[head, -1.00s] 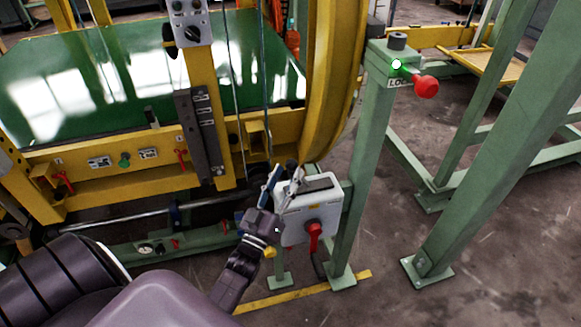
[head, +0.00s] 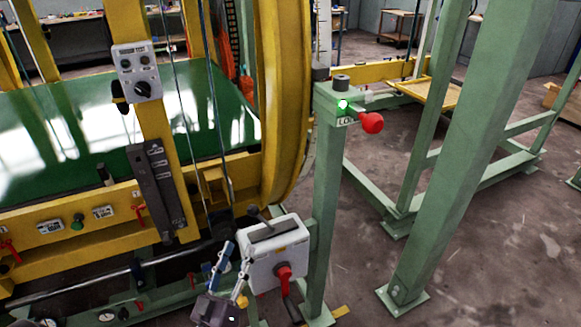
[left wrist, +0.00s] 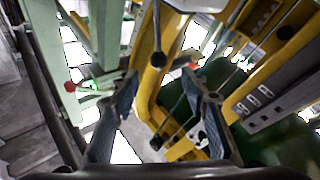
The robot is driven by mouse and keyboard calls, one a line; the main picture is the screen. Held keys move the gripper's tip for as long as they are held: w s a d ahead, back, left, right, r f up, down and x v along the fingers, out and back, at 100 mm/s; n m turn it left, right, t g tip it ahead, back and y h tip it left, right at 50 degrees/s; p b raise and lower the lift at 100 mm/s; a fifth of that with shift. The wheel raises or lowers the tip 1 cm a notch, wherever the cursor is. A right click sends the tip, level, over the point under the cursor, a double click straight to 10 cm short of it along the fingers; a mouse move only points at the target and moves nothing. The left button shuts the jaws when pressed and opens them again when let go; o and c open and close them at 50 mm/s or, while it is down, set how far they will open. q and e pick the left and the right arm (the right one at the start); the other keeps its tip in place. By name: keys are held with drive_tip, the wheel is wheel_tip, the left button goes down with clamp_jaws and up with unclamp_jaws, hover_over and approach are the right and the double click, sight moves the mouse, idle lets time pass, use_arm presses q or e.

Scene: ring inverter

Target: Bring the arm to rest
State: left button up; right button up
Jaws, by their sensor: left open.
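My left gripper (head: 230,275) is at the bottom of the head view, just left of the white-grey control box (head: 274,250) with a red handle (head: 284,278) and a dark lever on top. Its fingers point up and are apart, with nothing between them. In the left wrist view the two fingers (left wrist: 160,100) also stand wide apart and empty, with the yellow ring behind them. Most of my left arm is below the picture. My right gripper is in neither view.
The large yellow ring (head: 287,100) and yellow frame with a green panel (head: 60,125) fill the left. A green post (head: 325,200) with a red knob (head: 371,122) and lit green lamp stands behind the box. Open floor (head: 480,250) lies to the right.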

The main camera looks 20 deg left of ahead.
use_arm(q)
drive_tip(key=s+d+f+m+g+h, duration=0.1)
drive_tip(key=s+d+f+g, duration=0.25)
drive_tip(key=f, duration=0.75)
drive_tip(key=s+d+f+m+g+h, duration=0.1)
drive_tip(key=s+d+f+m+g, duration=0.2)
drive_tip(key=f, duration=0.9)
drive_tip(key=s+d+f+g+h, duration=0.1)
drive_tip(key=s+d+f+g, duration=0.2)
drive_tip(key=f, duration=0.8)
drive_tip(key=s+f+m+g, duration=0.2)
drive_tip(key=s+f+g, duration=0.3)
drive_tip(key=s, duration=0.9)
drive_tip(key=s+f+m+g, duration=0.2)
drive_tip(key=s+f+g, duration=0.4)
drive_tip(key=s+f, duration=0.5)
drive_tip(key=s, duration=0.3)
drive_tip(key=shift+s+d+f, duration=0.25)
drive_tip(key=shift+d, duration=0.15)
